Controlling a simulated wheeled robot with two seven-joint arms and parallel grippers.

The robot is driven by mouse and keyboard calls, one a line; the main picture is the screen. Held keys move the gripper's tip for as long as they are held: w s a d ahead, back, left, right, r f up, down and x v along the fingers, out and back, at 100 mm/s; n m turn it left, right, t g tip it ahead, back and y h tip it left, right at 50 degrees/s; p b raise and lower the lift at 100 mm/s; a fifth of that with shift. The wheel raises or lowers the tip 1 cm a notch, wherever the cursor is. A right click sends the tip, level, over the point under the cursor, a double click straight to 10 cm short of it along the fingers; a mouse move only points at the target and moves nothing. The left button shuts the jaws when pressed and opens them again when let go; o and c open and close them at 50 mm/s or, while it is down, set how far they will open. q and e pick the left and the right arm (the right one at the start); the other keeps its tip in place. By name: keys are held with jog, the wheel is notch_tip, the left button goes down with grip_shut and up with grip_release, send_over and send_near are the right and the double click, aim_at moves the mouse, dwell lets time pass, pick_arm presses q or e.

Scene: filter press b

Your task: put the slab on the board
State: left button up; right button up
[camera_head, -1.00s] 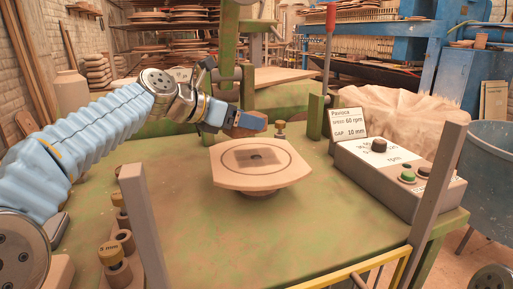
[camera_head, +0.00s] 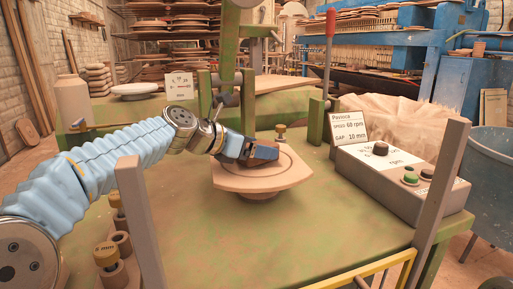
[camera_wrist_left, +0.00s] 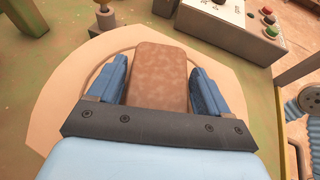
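The slab (camera_wrist_left: 160,75) is a reddish-brown block with rounded edges. My right gripper is out of view.
A control box (camera_head: 395,184) with a black knob and a green button stands at the right. A grey post (camera_head: 441,185) and a yellow rail (camera_head: 345,275) edge the front. Brass-topped gauge pieces (camera_head: 106,255) stand front left. The green table (camera_head: 215,240) is clear before the board.

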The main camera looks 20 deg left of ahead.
pick_arm(q)
jog(key=shift+o, duration=1.3)
jog(key=shift+r, duration=0.15)
jog(key=v, duration=1.2)
jog(key=shift+p, duration=0.35)
